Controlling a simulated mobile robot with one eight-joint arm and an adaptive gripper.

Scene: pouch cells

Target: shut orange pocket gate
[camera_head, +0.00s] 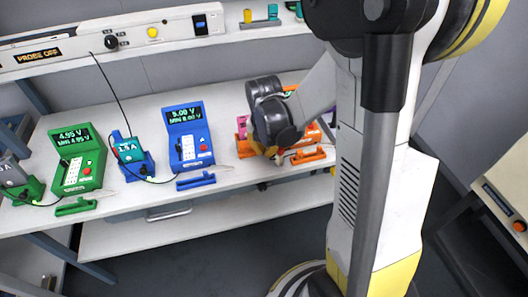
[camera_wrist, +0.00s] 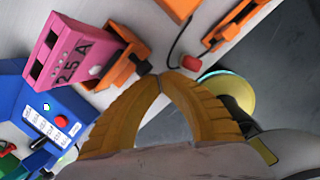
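An orange pocket (camera_wrist: 121,72) holds a pink module marked 2.5 A (camera_wrist: 77,50) in the wrist view. A dark knob sits on its right end, close to my fingertips. I cannot make out the gate clearly or tell how far it is open. In the head view the pink module (camera_head: 243,122) and the orange pocket (camera_head: 242,134) show beside my wrist, which hides part of them. My gripper (camera_wrist: 161,78) has its yellow fingertips together, with nothing visible between them, just beside the knob. I cannot tell whether they touch it.
An orange unit (camera_wrist: 178,8) and orange tray (camera_wrist: 233,24) stand beyond; the tray (camera_head: 307,157) is near the bench edge. Blue (camera_head: 189,150) and green (camera_head: 75,173) testers stand left. Bare bench (camera_head: 225,150) separates the blue tester and pocket.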

